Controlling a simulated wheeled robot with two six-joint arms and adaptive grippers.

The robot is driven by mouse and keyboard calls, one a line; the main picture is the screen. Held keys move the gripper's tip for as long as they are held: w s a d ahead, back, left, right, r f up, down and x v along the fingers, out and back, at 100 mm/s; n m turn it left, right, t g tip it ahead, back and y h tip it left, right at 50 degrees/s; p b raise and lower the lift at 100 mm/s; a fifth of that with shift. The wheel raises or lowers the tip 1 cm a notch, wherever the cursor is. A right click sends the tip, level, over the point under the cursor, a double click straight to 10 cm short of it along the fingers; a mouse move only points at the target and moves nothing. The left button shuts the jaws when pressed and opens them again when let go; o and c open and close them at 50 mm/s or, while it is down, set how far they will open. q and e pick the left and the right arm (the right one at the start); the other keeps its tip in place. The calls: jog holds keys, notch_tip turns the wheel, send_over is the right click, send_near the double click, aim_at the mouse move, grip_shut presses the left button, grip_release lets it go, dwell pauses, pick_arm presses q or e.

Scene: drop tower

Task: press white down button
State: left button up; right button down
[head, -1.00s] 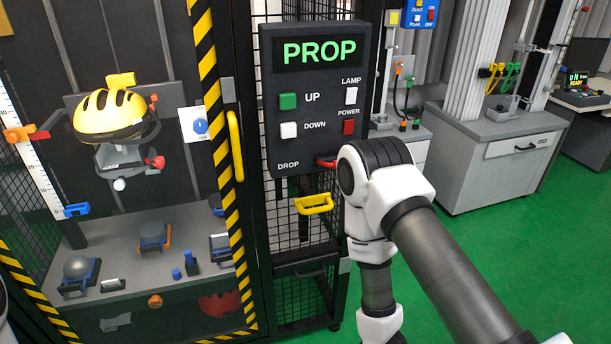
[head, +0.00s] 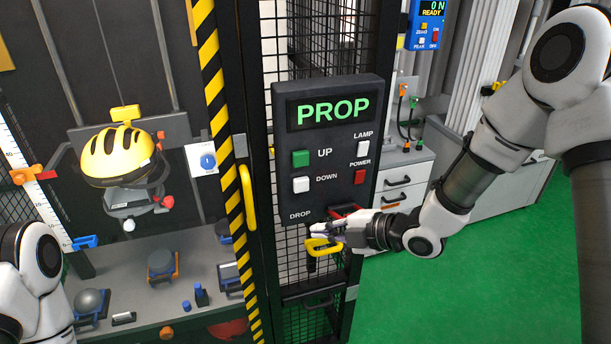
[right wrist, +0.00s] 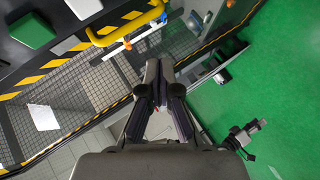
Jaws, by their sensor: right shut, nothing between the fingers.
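The white DOWN button (head: 301,185) is a square key on the black control panel (head: 335,205), below the green UP button (head: 300,158) and left of the word DOWN. Its face is uncovered in the head view. My right gripper (head: 318,229) is shut and empty, in front of the panel's lower edge, below the DOWN button and apart from it in the picture. The shut fingers also show in the right wrist view (right wrist: 154,72). There, a white button (right wrist: 85,8) and a green button (right wrist: 35,28) show at the upper left. My left gripper is out of view.
The panel also has a white LAMP button (head: 363,148) and a red POWER button (head: 360,176). A red handle (head: 343,211) by the DROP label and a yellow handle (head: 322,246) lie close to my right gripper. Black mesh stands behind.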

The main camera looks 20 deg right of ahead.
notch_tip(320, 180, up, 3)
jog(key=p, duration=0.3)
send_near(296, 191)
jog(key=shift+w+a+f, duration=0.6)
jog(key=shift+a+f, duration=0.85)
jog(key=shift+a, duration=0.55)
jog(key=shift+w, duration=0.75)
jog(key=shift+w, duration=0.15)
jog(key=shift+w, duration=0.25)
jog(key=shift+w+a, duration=0.1)
jog(key=shift+w, duration=0.4)
jog(key=shift+s, duration=0.1)
jog(key=shift+s+b, duration=0.45)
jog(key=shift+s, duration=0.35)
